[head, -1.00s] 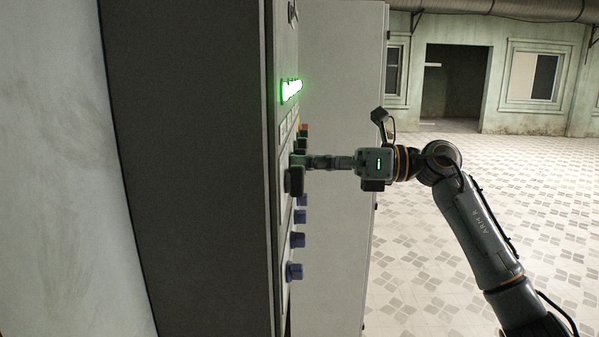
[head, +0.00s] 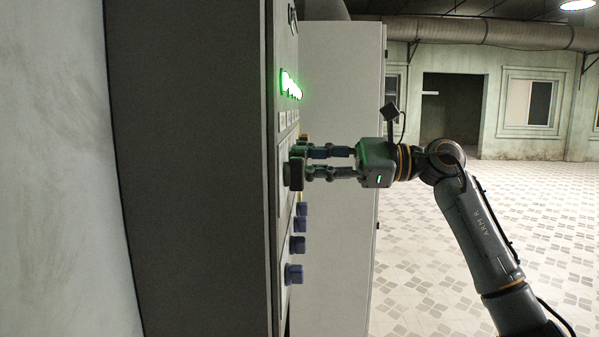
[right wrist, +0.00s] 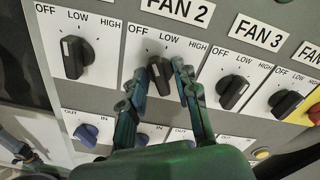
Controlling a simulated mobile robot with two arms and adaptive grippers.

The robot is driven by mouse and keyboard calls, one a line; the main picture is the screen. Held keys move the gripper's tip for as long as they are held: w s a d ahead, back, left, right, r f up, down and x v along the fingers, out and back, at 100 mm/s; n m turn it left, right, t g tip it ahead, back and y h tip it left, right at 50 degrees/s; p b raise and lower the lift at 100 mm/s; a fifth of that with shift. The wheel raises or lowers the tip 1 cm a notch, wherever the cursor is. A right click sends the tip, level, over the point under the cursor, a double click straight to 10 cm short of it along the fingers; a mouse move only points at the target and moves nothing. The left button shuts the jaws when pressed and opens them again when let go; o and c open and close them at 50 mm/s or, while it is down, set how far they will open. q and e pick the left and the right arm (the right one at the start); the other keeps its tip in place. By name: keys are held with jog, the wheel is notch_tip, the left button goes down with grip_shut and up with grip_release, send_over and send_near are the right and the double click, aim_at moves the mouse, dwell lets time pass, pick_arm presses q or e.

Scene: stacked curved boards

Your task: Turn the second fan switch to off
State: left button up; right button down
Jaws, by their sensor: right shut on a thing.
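The second fan switch is a black rotary knob (right wrist: 160,75) under the FAN 2 label (right wrist: 175,10) in the right wrist view. OFF, LOW and HIGH are printed around it. A small pale mark shows on the knob's left side; its exact setting is hard to read. My right gripper (right wrist: 159,84) has one finger on each side of this knob and is shut on it. In the head view my right gripper (head: 305,163) reaches the panel from the right, and its fingertips partly hide the knobs there. My left gripper is not in view.
A black knob (right wrist: 77,57) is left of FAN 2, and the FAN 3 knob (right wrist: 232,92) is close on the right. Blue IN/OUT knobs (right wrist: 87,134) sit below. Open tiled floor (head: 450,240) lies right of the cabinet.

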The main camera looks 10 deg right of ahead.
jog(key=shift+f+n+b, duration=0.15)
jog(key=shift+n+b, duration=0.15)
jog(key=shift+n, duration=0.6)
jog(key=c, duration=1.4)
grip_release()
jog(key=shift+o, duration=0.2)
jog(key=shift+d, duration=0.15)
jog(key=v, duration=0.7)
